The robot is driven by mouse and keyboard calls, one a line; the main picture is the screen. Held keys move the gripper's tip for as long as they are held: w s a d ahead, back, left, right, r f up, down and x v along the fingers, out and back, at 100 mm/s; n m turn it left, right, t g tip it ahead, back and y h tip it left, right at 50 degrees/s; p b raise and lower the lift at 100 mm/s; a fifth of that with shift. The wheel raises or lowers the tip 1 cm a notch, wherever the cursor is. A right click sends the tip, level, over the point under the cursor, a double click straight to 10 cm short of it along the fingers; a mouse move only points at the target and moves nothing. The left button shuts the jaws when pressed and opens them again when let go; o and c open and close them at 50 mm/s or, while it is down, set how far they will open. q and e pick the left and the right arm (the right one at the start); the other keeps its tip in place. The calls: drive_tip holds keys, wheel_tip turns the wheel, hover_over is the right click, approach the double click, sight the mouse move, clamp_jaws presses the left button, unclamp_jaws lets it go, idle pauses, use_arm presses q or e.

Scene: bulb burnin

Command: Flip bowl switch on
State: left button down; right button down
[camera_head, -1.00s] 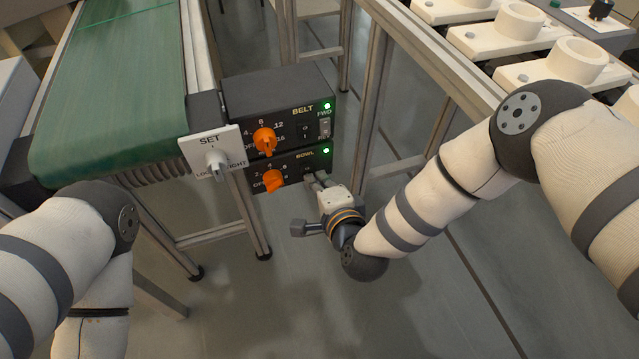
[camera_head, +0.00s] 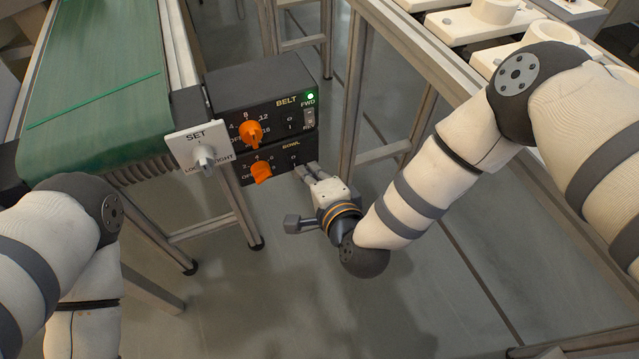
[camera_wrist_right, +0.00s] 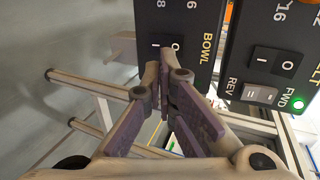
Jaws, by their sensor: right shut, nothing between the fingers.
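The black BOWL control box (camera_head: 278,166) sits under the BELT box, with an orange dial (camera_head: 260,171) on its face. No green lamp shows lit on it. Its small black rocker switch (camera_head: 293,158) is at the right of the face. In the right wrist view the bowl switch (camera_wrist_right: 164,44) carries I and O marks; which side is pressed I cannot tell. My right gripper (camera_head: 307,172) is shut and empty, its fingertips (camera_wrist_right: 166,58) close to the switch's lower edge. Whether they touch it I cannot tell. My left arm shows at left, its gripper out of view.
The BELT box (camera_head: 262,98) has a lit green lamp (camera_head: 310,96), its own rocker (camera_wrist_right: 272,61) and a FWD/REV switch (camera_wrist_right: 259,94). A white SET plate (camera_head: 200,148) juts out at left beside the green conveyor (camera_head: 95,95). A metal frame leg (camera_head: 354,95) stands right of the boxes.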

drive_tip(key=v, duration=0.9)
